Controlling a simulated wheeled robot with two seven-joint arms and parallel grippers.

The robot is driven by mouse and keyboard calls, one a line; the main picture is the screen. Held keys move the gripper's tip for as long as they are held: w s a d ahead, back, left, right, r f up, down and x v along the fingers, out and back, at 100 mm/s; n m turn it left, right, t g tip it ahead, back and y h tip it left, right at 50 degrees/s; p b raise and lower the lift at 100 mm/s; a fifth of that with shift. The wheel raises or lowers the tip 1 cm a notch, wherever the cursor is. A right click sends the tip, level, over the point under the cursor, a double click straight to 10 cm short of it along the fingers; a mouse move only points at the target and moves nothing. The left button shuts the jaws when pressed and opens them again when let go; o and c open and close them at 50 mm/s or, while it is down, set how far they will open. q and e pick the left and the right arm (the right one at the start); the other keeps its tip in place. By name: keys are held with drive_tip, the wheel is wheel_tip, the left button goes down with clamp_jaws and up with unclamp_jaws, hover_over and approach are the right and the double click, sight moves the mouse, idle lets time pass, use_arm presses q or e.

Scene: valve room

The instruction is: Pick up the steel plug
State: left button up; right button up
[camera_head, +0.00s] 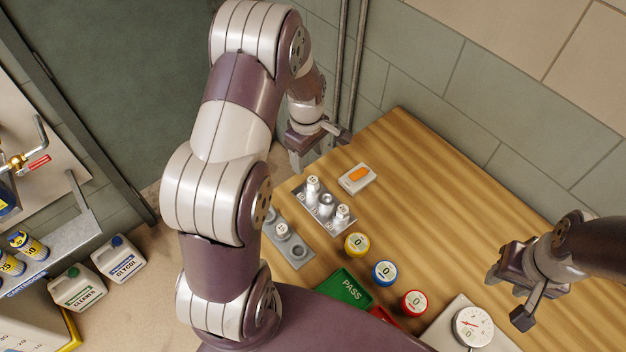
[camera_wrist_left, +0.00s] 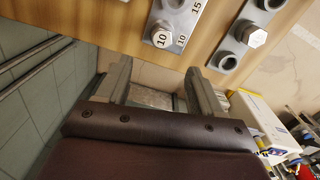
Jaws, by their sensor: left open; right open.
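Several plugs with pale tops stand in two grey metal blocks on the wooden table. The rear block (camera_head: 322,215) holds a plug (camera_head: 313,184) at its far end and another plug (camera_head: 342,212) at its near end. The front block (camera_head: 290,246) holds a plug (camera_head: 282,230) beside an empty hole. In the left wrist view, a plug marked 10 (camera_wrist_left: 160,37) and a hex-headed steel plug (camera_wrist_left: 252,35) show beyond the fingertips. My left gripper (camera_head: 300,158) is open and empty, off the table's far-left edge. My right gripper (camera_head: 507,296) is open and empty over the table's right part.
An orange-and-white box (camera_head: 357,178) lies behind the blocks. Yellow (camera_head: 357,244), blue (camera_head: 384,273) and red (camera_head: 414,303) round items stand in a row near a green PASS tray (camera_head: 345,291). A gauge (camera_head: 473,326) is at front right. The table's back right is clear.

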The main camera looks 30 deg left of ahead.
sight(312, 179)
use_arm(q)
drive_tip(key=f, duration=0.1)
drive_tip(key=d+f, duration=0.1)
drive_tip(key=f+p, duration=0.1)
drive_tip(key=shift+w+d+f, duration=0.1)
drive_tip(key=shift+d+f, duration=0.05)
drive_tip(key=shift+d, duration=0.1)
drive_tip(key=f, duration=0.1)
drive_tip(key=f+p, duration=0.1)
drive_tip(key=f, duration=0.2)
drive_tip(key=shift+s+a+f, duration=0.2)
drive_tip(key=shift+s+a, duration=0.05)
drive_tip(key=shift+s, duration=0.05)
drive_tip(key=shift+w+f, duration=0.1)
drive_tip(key=shift+f, duration=0.15)
drive_tip(key=shift+d, duration=0.15)
drive_tip(key=shift+c, duration=0.3)
drive_tip(key=c, duration=0.5)
clamp_jaws()
use_arm(e)
drive_tip(key=r, duration=0.1)
drive_tip(key=d+r, duration=0.1)
drive_tip(key=shift+w+r, duration=0.1)
drive_tip(key=shift+r, duration=0.2)
use_arm(q)
drive_tip(key=shift+r, duration=0.15)
use_arm(e)
drive_tip(key=shift+f, duration=0.1)
